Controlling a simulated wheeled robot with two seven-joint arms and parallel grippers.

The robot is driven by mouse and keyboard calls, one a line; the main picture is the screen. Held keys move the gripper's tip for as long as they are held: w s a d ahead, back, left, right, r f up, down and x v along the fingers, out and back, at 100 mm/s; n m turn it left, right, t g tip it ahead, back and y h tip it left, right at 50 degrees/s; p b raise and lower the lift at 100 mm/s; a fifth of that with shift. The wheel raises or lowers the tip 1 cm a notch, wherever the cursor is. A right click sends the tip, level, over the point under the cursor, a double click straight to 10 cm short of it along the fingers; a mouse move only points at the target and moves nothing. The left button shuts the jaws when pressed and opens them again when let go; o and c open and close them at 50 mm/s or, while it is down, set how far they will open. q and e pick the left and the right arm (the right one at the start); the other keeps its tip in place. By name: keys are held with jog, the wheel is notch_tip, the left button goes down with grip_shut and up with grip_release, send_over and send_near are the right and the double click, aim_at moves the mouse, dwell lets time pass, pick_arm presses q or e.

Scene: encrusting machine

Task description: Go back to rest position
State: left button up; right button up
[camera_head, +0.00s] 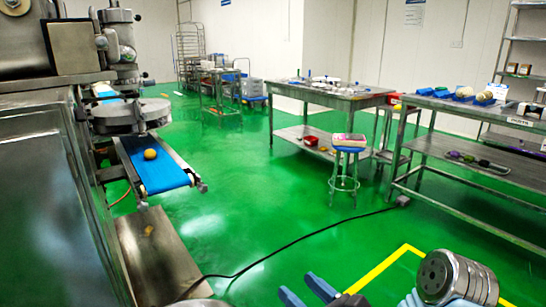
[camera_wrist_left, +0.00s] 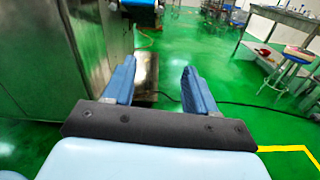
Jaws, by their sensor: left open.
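My left gripper (camera_head: 297,282) is at the bottom edge of the head view, low over the green floor. In the left wrist view its two blue fingers (camera_wrist_left: 158,66) stand wide apart with nothing between them. The gripper is open and touches nothing that I can see. The encrusting machine (camera_head: 45,170) stands at the left, with a blue conveyor belt (camera_head: 165,178) sticking out. A round yellow-orange ball (camera_head: 150,154) lies on the belt. My right gripper is not in view.
A steel table (camera_head: 335,97) and a stool with a blue seat (camera_head: 349,141) stand to the right of centre. A long workbench (camera_head: 470,110) is at the right. A black cable (camera_head: 290,243) crosses the floor near a yellow line (camera_head: 385,264).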

pick_arm(q)
jog(key=w+a+f+n+g+h, duration=0.1)
jog(key=a+f+g, duration=0.25)
jog(key=f, duration=0.35)
jog(key=w+a+f+n+g, duration=0.1)
jog(key=a+f+g, duration=0.25)
jog(key=f, duration=0.45)
jog(key=s+a+f+n+g+h, duration=0.3)
jog(key=s+f+n+g+h, duration=0.3)
jog(key=f, duration=0.5)
jog(key=s+a+f+n+g+h, duration=0.4)
jog(key=s+f+n, duration=0.4)
jog(key=f, duration=0.4)
jog(key=w+f+n+t+h, duration=0.1)
jog(key=n, duration=0.4)
jog(key=w+a+f+n+t+h, duration=0.1)
jog(key=f+n, duration=0.1)
jog(key=n, duration=0.3)
jog(key=a+f+n+t+h, duration=0.1)
jog(key=n, duration=0.4)
jog(key=shift+w+a+f+n+h, duration=0.1)
jog(key=shift+w+f+n+h, duration=0.15)
jog(key=shift+w+n+h, duration=0.15)
